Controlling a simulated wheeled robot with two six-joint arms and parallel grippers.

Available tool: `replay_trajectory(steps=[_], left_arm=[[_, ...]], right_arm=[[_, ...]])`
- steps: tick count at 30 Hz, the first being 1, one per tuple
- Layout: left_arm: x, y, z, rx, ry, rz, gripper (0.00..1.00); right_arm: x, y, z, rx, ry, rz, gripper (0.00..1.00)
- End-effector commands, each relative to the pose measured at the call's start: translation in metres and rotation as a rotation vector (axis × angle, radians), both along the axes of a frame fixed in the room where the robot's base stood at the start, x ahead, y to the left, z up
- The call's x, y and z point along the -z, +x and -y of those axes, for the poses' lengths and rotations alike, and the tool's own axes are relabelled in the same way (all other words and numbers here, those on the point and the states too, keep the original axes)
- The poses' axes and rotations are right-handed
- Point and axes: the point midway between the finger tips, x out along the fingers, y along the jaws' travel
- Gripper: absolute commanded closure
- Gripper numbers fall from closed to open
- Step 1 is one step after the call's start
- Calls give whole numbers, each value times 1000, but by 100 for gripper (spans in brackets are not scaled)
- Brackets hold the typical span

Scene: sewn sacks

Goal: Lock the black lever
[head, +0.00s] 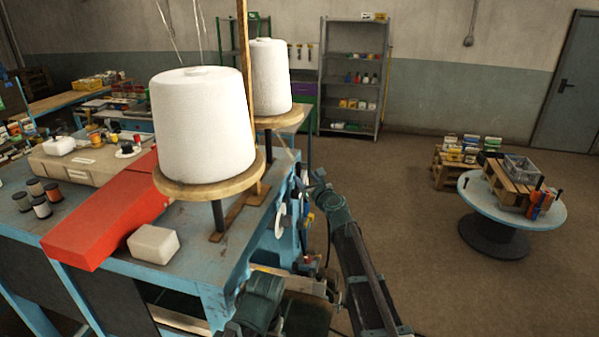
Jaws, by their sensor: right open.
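My right arm reaches up from the bottom centre, and my right gripper (318,179) is at its far end, beside the right side of the blue machine bench (262,238). The gripper is open, small and dark in this view. White round dials (280,222) show on the bench side, just left of my arm. I cannot make out the black lever for certain among the small dark parts near the gripper. I cannot tell whether the gripper touches anything. My left gripper is not in view.
Large white thread cones (203,125) stand on wooden discs above the bench. A red cover (108,215) and a white block (153,244) lie on the bench. A round blue table (480,205) stands at the right. The floor between is clear.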

Motion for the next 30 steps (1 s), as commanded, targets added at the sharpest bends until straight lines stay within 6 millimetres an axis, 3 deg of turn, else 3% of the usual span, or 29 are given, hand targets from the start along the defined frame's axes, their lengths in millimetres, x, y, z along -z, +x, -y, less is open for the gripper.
replay_trajectory(steps=[1,6,16,19,22,25,30], left_arm=[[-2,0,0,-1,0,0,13],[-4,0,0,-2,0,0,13],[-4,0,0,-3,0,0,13],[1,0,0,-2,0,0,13],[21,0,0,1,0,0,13],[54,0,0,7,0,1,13],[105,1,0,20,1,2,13]], right_arm=[[-2,-16,5,2,0,0,43],[-4,-38,12,0,1,0,43],[-4,-42,14,0,0,0,43],[0,-43,13,-3,20,-4,61],[17,-48,12,-21,133,-26,79],[40,-58,10,-58,355,-65,97],[61,-77,9,-156,788,-126,100]])
